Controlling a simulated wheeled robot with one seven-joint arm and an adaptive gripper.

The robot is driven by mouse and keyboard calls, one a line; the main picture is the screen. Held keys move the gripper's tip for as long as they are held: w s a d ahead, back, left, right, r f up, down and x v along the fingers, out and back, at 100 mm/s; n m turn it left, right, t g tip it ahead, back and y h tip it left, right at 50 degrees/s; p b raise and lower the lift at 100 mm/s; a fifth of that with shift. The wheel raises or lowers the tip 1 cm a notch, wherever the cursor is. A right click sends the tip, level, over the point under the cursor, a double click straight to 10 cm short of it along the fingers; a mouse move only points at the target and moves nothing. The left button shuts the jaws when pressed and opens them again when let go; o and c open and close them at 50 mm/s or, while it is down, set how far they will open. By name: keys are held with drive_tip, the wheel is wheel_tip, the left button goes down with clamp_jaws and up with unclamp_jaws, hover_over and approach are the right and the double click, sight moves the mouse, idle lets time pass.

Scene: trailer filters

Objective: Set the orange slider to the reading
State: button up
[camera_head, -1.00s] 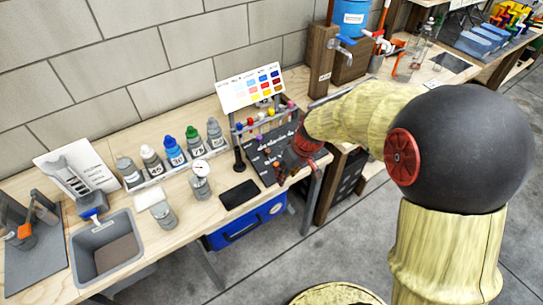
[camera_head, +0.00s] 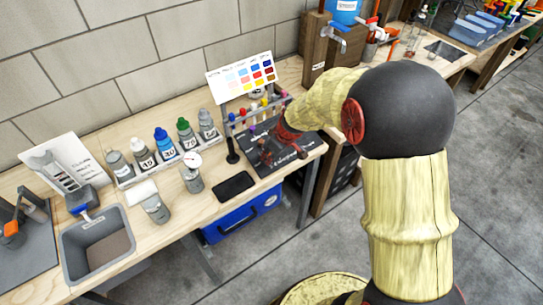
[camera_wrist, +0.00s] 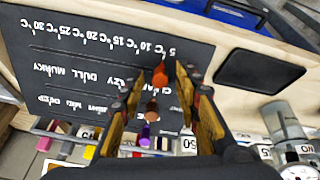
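An orange slider (camera_wrist: 159,76) stands on the dark board near the low end of its printed °C scale, seen upside down in the wrist view. The board (camera_wrist: 40,60) carries numbers from 5 to 30 and rows of words. My gripper (camera_wrist: 161,86) is open, with one finger on each side of the slider; I cannot tell whether either finger touches it. In the head view my gripper (camera_head: 284,150) is over the board (camera_head: 262,172), and the slider cannot be made out there. A round white dial (camera_head: 194,160) sits on a grey jar; its reading is too small to tell.
A colour chart (camera_head: 242,75) stands behind a rack of coloured-cap tubes (camera_head: 250,113). A black flat pad (camera_head: 234,187) lies left of the board. Several numbered bottles (camera_head: 165,147) stand further left, beside a grey sink (camera_head: 68,240). A blue cooler (camera_head: 243,217) is under the bench.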

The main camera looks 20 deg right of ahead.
drive_tip(key=shift+f, duration=0.15)
drive_tip(key=shift+c, duration=0.7)
clamp_jaws()
